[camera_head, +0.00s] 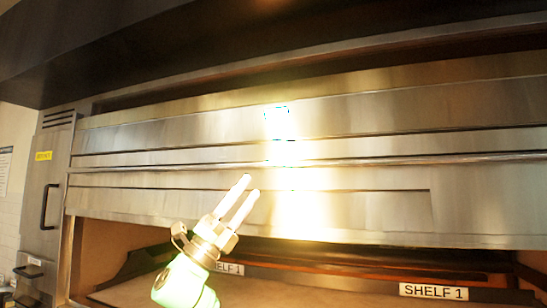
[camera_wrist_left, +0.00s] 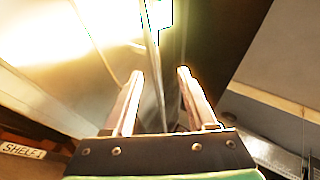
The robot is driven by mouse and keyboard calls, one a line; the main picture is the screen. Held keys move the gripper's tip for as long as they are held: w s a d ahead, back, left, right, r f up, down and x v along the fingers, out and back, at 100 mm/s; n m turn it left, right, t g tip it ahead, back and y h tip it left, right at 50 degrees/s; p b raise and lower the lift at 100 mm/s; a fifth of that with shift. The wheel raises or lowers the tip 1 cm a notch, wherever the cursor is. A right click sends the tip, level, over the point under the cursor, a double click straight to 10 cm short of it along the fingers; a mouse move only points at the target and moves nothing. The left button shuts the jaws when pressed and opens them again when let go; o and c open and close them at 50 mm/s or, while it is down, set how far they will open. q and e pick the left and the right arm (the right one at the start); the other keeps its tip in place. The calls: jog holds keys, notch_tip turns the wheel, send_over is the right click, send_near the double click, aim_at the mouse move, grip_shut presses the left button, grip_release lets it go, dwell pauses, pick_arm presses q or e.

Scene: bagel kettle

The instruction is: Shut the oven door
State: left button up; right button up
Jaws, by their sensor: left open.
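The steel oven door (camera_head: 370,205) is a wide, shiny panel across the oven front in the head view. The cavity below it is open, with an interior showing behind a "SHELF 1" label (camera_head: 433,291). My left gripper (camera_head: 247,184) is in front of the panel's left-centre part, fingers pointing up and right, open and empty. In the left wrist view the two fingers (camera_wrist_left: 159,78) are apart, and a thin metal edge runs between and beyond them. I cannot tell whether they touch the door. My right gripper is not in view.
A dark hood (camera_head: 200,45) overhangs the oven. A side panel with a black handle (camera_head: 48,207) stands at the left. Strong glare covers the middle of the steel front. A second "SHELF 1" label (camera_head: 229,268) is partly hidden by my gripper.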

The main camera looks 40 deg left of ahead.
aim_at(271, 167)
pick_arm(q)
jog(key=p+x, duration=0.1)
jog(key=x, duration=0.2)
jog(key=p+x, duration=0.2)
jog(key=x, duration=0.1)
jog(key=w+f+p+x, duration=0.1)
jog(key=p+x, duration=0.1)
jog(key=x, duration=0.1)
jog(key=shift+w+d+r, duration=0.25)
jog(key=shift+d+r, duration=0.05)
jog(key=shift+r, duration=0.05)
jog(key=shift+w+d+r+p, duration=0.1)
jog(key=shift+w+r+p, duration=0.1)
jog(key=shift+p, duration=0.15)
jog(key=shift+s, duration=0.3)
jog(key=shift+w+f, duration=0.1)
jog(key=shift+w, duration=0.05)
grip_shut()
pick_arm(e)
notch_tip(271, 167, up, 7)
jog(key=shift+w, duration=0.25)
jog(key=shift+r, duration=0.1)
